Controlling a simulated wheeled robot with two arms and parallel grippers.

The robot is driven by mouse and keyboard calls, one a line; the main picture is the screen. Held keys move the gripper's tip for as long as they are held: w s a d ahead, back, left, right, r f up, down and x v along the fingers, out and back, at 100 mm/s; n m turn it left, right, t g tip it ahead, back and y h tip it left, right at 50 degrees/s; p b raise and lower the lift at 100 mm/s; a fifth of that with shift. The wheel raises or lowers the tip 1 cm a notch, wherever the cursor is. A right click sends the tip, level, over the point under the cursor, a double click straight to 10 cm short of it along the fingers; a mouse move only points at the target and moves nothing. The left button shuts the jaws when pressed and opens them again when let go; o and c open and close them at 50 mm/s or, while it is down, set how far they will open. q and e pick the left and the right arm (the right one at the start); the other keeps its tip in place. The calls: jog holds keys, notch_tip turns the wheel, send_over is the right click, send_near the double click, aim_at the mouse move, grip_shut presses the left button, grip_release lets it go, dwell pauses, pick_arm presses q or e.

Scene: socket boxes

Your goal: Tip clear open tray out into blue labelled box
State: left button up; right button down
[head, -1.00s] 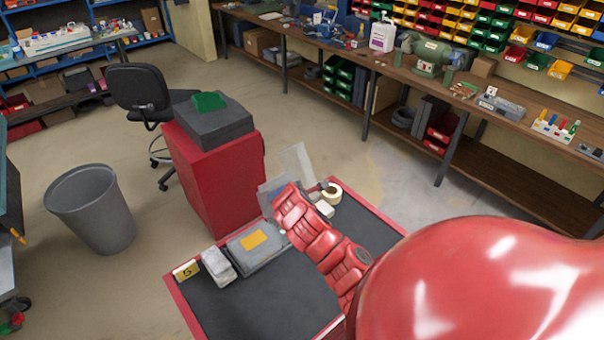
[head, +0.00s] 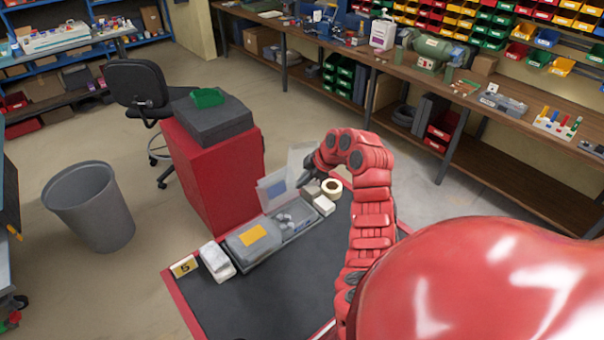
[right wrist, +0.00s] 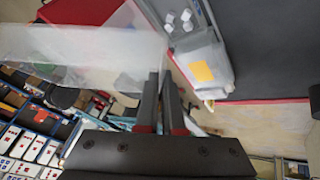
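The clear tray (head: 300,160) is raised on its side above the far end of the red-edged table; it shows as a see-through panel in the right wrist view (right wrist: 85,52). My right gripper (head: 306,178) is at its edge, with its two dark fingers (right wrist: 157,80) close together and apparently shut on it. The blue labelled box (head: 300,222) stands open below, its clear lid with a blue label (head: 272,191) upright behind it. Several pale small pieces (right wrist: 186,17) lie in it. My left gripper is out of view.
A closed grey box with an orange label (head: 253,238) adjoins the open box on the left. A white box (head: 216,261) and number card (head: 185,266) are further left. A tape roll (head: 332,187) and small white box (head: 324,206) stand right. The dark table top (head: 270,300) is clear in front.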

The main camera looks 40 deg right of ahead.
jog(key=m+y+b, duration=0.1)
jog(key=y+b, duration=0.2)
jog(key=b, duration=0.1)
jog(key=shift+d, duration=0.2)
jog(key=shift+a+y+b, duration=0.1)
jog(key=shift+y+b, duration=0.3)
jog(key=shift+b, duration=0.05)
jog(key=shift+r, duration=0.35)
